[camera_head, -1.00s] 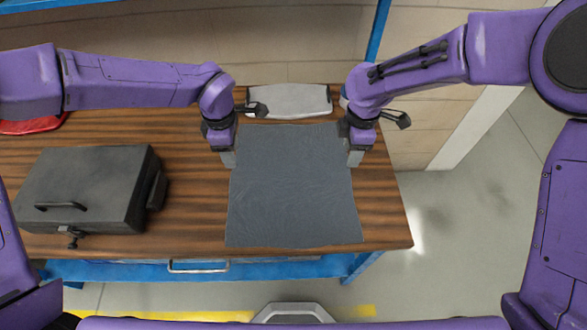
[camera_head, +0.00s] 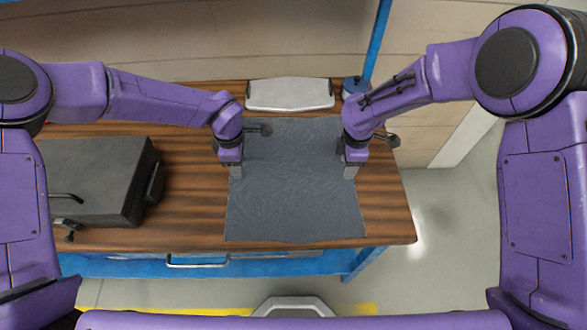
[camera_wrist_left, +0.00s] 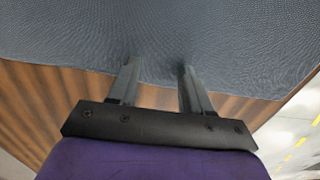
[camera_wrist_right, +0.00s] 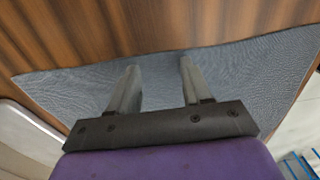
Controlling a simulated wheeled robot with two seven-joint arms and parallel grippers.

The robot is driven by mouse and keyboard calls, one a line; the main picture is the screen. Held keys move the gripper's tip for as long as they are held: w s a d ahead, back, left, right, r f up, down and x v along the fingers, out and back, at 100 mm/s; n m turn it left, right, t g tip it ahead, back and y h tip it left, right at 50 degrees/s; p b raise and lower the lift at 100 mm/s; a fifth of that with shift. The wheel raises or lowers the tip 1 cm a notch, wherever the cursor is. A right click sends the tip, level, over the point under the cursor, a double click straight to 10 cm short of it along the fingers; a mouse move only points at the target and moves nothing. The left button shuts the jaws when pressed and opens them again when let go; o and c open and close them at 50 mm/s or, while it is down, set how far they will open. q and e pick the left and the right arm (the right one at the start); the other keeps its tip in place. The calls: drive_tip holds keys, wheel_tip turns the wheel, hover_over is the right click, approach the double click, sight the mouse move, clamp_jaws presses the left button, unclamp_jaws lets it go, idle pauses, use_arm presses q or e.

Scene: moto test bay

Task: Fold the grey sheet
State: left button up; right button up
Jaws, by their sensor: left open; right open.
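The grey sheet (camera_head: 290,205) lies flat and spread out on the wooden table, with its near edge close to the table's front. My left gripper (camera_head: 236,174) is open at the sheet's left edge. In the left wrist view its parted fingers (camera_wrist_left: 157,78) reach over the edge of the sheet (camera_wrist_left: 160,30), with bare wood below. My right gripper (camera_head: 350,174) is open at the sheet's right edge. In the right wrist view its parted fingers (camera_wrist_right: 157,72) are over the sheet (camera_wrist_right: 235,70) near its border. Whether the fingertips touch the cloth I cannot tell.
A dark grey case (camera_head: 95,180) stands on the left of the wooden table (camera_head: 190,200). A white tray-like object (camera_head: 290,94) lies behind the sheet, and a blue round item (camera_head: 354,86) is at the back right. Bare wood lies between case and sheet.

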use_arm(q)
drive_tip(key=shift+f, duration=0.1)
use_arm(e)
drive_tip(key=shift+f, duration=0.15)
use_arm(q)
drive_tip(key=shift+f, duration=0.1)
drive_tip(key=shift+c, duration=0.3)
use_arm(e)
drive_tip(key=shift+c, duration=0.3)
use_arm(q)
drive_tip(key=shift+c, duration=1.4)
use_arm(e)
drive_tip(key=shift+c, duration=1.4)
use_arm(q)
clamp_jaws()
use_arm(e)
clamp_jaws()
